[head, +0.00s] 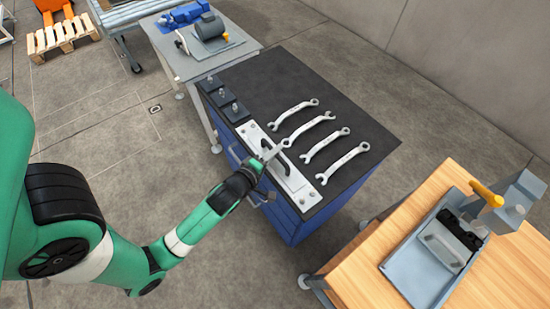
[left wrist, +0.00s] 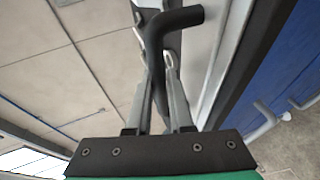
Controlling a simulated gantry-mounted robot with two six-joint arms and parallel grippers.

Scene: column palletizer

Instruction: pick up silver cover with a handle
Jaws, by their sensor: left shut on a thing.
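The silver cover (head: 299,188) is a long flat plate with bolts at its ends and a black handle across its middle. It lies along the near edge of the blue cabinet's black top, and I cannot tell whether it is lifted. My left gripper (head: 274,156) reaches over the cover's middle, shut on the black handle. In the left wrist view, the bent black handle (left wrist: 157,42) passes between the fingers of my left gripper (left wrist: 156,72). The gripper and wrist hide part of the cover. My right gripper is not in view.
Several silver wrenches (head: 334,172) lie on the black top (head: 270,88) just beyond the cover. Small dark blocks (head: 227,96) stand at its left end. A wooden table (head: 365,262) with a grey tray (head: 402,272) stands at right, a grey table (head: 180,66) behind.

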